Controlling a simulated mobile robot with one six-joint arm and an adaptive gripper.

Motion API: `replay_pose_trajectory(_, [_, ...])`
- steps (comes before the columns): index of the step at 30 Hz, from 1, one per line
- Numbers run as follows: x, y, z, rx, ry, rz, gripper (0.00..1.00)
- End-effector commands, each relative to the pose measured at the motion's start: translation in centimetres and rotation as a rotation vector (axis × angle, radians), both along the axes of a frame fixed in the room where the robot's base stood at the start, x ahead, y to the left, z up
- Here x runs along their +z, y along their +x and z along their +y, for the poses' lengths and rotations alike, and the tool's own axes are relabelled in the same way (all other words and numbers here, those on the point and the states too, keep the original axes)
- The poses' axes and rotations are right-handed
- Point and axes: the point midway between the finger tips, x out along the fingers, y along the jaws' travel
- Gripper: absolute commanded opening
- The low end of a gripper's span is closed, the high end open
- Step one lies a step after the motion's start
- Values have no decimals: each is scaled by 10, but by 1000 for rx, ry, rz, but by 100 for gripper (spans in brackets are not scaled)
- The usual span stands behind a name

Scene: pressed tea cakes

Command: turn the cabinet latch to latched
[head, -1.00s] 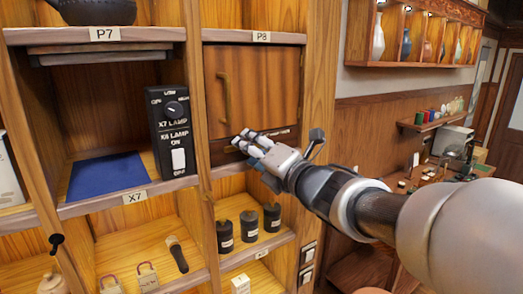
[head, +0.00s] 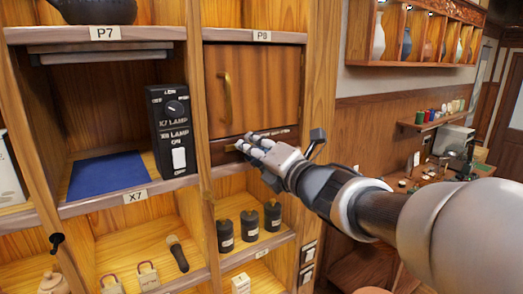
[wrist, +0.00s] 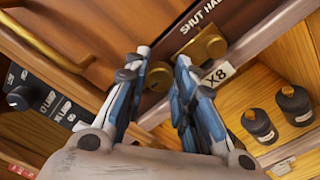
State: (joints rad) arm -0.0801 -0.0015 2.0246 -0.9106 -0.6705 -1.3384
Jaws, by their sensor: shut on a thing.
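The wooden cabinet door (head: 262,85) under the P8 label stands flat in its opening, with a vertical brass handle. A dark strip runs below it; its lettering in the wrist view begins "SHUT HA". The brass latch shows as a small piece (head: 231,147) beside my fingertips in the head view. In the wrist view a rounded brass part (wrist: 158,76) lies between my fingertips, and a brass knob with a plate (wrist: 207,46) is right of them. My gripper (head: 247,143) is shut on the latch; the right finger hides part of it, so its exact angle is unclear.
The X7/X8 lamp switch box (head: 172,130) stands left of the door. Several dark canisters (head: 249,224) sit on the shelf below my gripper. The X8 label (wrist: 218,74) is close to the right finger. The space right of the cabinet holds my arm.

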Motion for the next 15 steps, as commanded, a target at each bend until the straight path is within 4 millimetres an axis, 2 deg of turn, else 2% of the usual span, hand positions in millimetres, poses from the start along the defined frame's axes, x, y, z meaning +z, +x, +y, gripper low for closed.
replay_pose_trajectory(8, [0, 0, 0, 1, 127, 85, 0])
replay_pose_trajectory(15, [-1, 0, 0, 2, 309, 208, 0])
